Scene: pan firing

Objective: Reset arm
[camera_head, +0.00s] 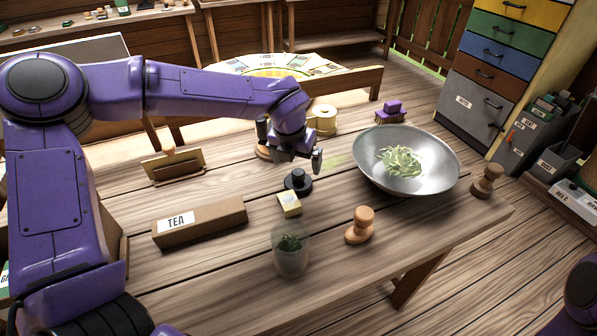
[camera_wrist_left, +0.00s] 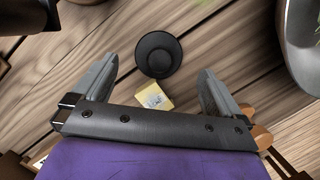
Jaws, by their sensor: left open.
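My left arm reaches in from the left over the wooden table. My left gripper (camera_head: 302,157) hangs above the middle of the table, next to a black knobbed lid-like piece (camera_head: 298,181). In the left wrist view, the two fingers of the gripper (camera_wrist_left: 157,78) are spread wide with nothing held between them. The black piece (camera_wrist_left: 159,54) and a small yellow box (camera_wrist_left: 154,98) lie below, apart from the fingers. My right gripper is not in view; only a purple part of me shows at the lower right edge.
A metal pan (camera_head: 440,161) with green leaves (camera_head: 400,160) stands right of the gripper. A tea box (camera_head: 200,222), a glass with leaves (camera_head: 291,254), a wooden knob-like piece (camera_head: 360,226) and a purple brush (camera_head: 393,112) stand around. Bare table lies at the front right.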

